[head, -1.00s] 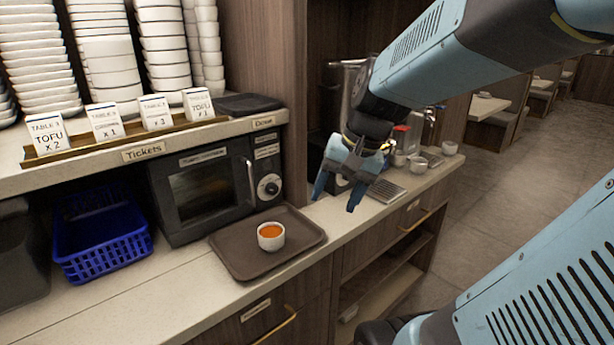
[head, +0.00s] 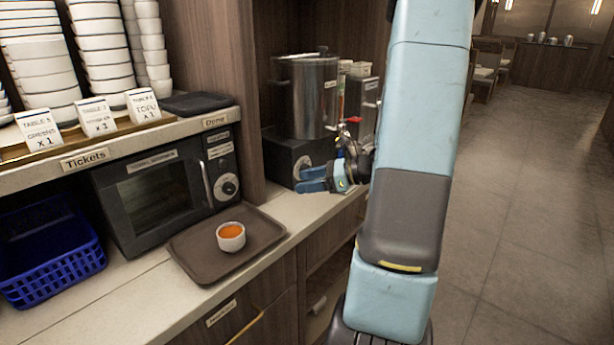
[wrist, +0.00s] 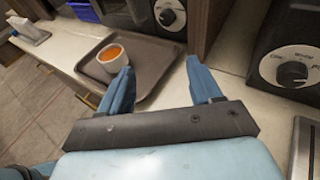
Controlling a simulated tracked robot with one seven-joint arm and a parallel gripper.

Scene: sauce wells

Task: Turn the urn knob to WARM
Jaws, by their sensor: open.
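The steel urn (head: 305,95) stands on a black base (head: 285,160) at the back of the counter in the head view. Its knob (head: 303,168) shows in part on the base's front, behind my gripper. In the wrist view the black urn knob (wrist: 292,74) sits on a pale round dial (wrist: 297,62) at the right edge. One dial label looks like "Warm"; the knob's exact pointing is too small to tell. My gripper (head: 299,180) is open and empty in front of the base. In the wrist view its fingers (wrist: 159,66) lie left of the knob, apart from it.
A brown tray (head: 185,245) with a cup of orange sauce (head: 231,237) lies left of my gripper. A dark oven (head: 160,190) with its own dial stands behind the tray. A wooden panel (head: 245,95) rises left of the urn. A red-handled item (head: 352,120) stands right of the urn.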

